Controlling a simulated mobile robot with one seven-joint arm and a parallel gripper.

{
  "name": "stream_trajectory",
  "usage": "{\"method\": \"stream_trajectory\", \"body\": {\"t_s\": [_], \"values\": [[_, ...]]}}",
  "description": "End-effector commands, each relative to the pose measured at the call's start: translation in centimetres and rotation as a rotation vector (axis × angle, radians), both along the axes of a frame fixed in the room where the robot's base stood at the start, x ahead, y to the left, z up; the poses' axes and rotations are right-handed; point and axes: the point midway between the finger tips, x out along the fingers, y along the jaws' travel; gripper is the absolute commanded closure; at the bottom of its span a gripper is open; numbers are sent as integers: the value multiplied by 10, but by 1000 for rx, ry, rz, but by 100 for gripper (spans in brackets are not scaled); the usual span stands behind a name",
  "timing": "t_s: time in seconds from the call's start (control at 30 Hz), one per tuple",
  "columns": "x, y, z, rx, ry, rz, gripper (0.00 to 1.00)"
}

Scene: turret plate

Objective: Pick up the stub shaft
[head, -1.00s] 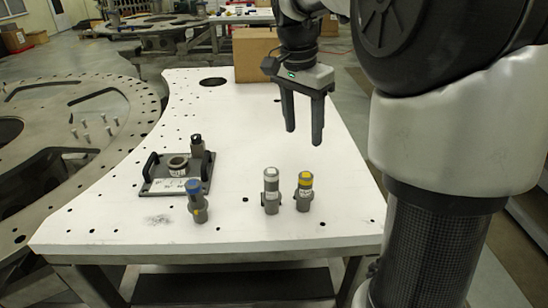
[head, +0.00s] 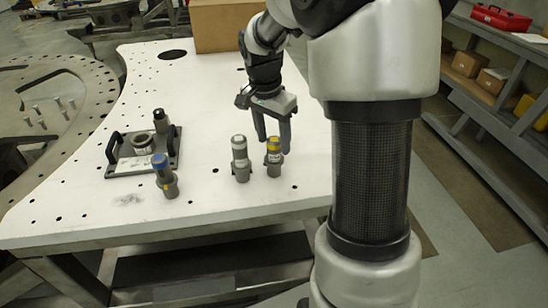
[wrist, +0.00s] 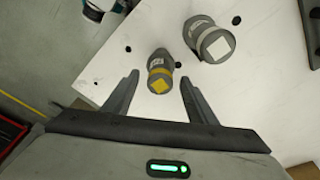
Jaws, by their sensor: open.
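A grey cylindrical part with a yellow band (head: 274,158) stands upright near the right front of the white table. In the wrist view it (wrist: 159,72) lies in the gap between my fingertips. A grey part with a pale top (head: 240,160) stands just left of it; it also shows in the wrist view (wrist: 208,40). A blue-topped grey part (head: 165,178) stands further left. I cannot tell by marking which is the stub shaft. My gripper (head: 274,145) is open and empty, pointing down just above and around the yellow-banded part's top; contact cannot be told.
A dark plate fixture with two handles (head: 118,162) and a ring sits left on the white table (head: 205,90). A cardboard box (head: 228,25) stands at the back. A shelf with a red case (head: 500,18) is at right. The table's middle is clear.

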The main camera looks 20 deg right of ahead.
Motion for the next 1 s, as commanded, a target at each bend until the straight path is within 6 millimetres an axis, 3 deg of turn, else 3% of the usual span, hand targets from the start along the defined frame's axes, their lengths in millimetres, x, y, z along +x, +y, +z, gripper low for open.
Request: {"method": "stream_trajectory", "body": {"t_s": [0.17, 0.43, 0.73, 1.0], "values": [[2, -3, -21, 0, 0, 1, 48], [2, -3, -23, -1, 0, 1, 50], [2, -3, -23, -1, 0, 1, 100], [3, -3, -21, -1, -4, 1, 100]]}}
